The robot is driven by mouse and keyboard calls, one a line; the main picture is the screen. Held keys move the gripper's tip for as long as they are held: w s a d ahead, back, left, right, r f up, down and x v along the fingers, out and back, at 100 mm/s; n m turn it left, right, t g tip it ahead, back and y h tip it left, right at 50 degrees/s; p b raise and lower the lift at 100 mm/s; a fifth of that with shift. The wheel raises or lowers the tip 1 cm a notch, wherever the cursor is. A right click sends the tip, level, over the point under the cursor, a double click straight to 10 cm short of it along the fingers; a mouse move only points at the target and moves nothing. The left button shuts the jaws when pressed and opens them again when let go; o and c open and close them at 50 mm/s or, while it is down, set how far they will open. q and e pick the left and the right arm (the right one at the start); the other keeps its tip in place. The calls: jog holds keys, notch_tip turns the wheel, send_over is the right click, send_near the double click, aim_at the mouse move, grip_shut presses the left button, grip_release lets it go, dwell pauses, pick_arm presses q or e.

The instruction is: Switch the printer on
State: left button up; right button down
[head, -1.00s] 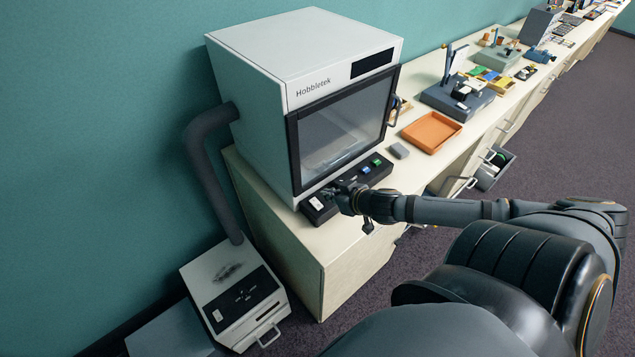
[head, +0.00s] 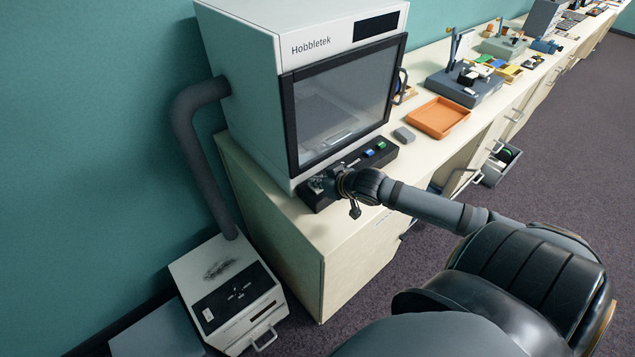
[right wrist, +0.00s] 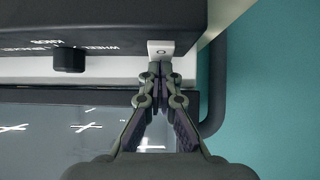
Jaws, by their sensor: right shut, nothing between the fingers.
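The printer (head: 240,75) is a white box marked Hobbletek with a dark-framed, shut glass door (head: 345,105). A black control strip (head: 388,157) runs along its foot, with a blue button (head: 368,153) and a green button (head: 381,146). In the right wrist view a white rocker switch (right wrist: 161,48) with a circle mark sits on the strip. My right gripper (head: 318,186) is at the strip's left end and hides the switch in the head view. Its closed, empty fingertips (right wrist: 160,72) point at the switch's near edge; I cannot tell whether they touch. My left gripper is out of view.
A dark knob (right wrist: 69,60) is on the strip beside the switch. A grey block (head: 404,135) and an orange tray (head: 438,117) lie on the counter to the right. A thick hose (head: 190,150) joins the printer to a floor unit (head: 225,285) at the left.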

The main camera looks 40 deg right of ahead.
jog(key=shift+w+f, duration=0.15)
jog(key=shift+f, duration=0.15)
jog(key=shift+w+b, duration=0.45)
jog(key=shift+b, duration=0.2)
jog(key=shift+w+r+b, duration=0.2)
jog(key=shift+w+b, duration=0.1)
jog(key=shift+w, duration=0.05)
